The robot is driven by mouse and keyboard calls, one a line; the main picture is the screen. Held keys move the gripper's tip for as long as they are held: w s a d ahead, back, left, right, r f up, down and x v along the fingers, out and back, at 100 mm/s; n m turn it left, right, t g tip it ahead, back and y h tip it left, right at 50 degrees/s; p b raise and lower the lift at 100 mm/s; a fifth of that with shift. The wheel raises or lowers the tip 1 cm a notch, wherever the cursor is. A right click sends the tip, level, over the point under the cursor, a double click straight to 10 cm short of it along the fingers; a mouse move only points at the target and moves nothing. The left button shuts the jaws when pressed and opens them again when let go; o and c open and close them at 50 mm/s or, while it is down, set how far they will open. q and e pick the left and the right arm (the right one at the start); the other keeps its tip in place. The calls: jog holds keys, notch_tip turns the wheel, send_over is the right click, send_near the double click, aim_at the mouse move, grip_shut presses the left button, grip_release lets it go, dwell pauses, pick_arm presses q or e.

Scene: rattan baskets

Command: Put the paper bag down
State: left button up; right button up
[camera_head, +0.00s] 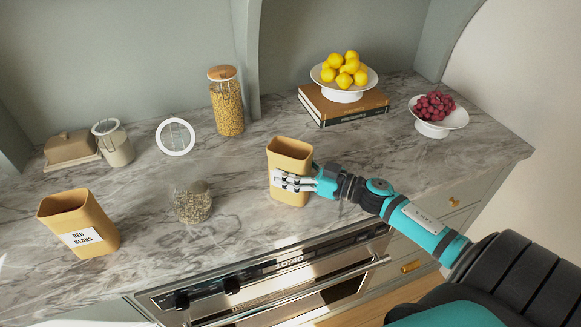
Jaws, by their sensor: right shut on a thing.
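A tan, open-topped paper bag (290,156) stands upright at the middle of the marble counter, close to its front edge above the oven. My right gripper (286,181) comes in from the right and is shut on this bag, its pale fingers across the lower front face. The bag's base appears to be at the counter surface, but I cannot tell whether it touches. A second tan paper bag (90,240) with a white "RED BEANS" label stands at the left of the counter, apart from the gripper. My left gripper is not in view.
A glass jar of seeds (192,204) stands left of the held bag. A tall pasta jar (227,108), a white round dial (176,137), books (345,106) under a lemon stand and a grape bowl (437,124) are farther back. Bare marble lies behind the held bag.

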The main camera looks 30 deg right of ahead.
jog(key=o, duration=0.8)
jog(key=shift+f, duration=0.15)
jog(key=o, duration=0.5)
jog(key=shift+s+d, duration=0.1)
jog(key=shift+s, duration=0.1)
jog(key=b+v, duration=0.2)
jog(key=v, duration=0.8)
jog(key=shift+v, duration=0.85)
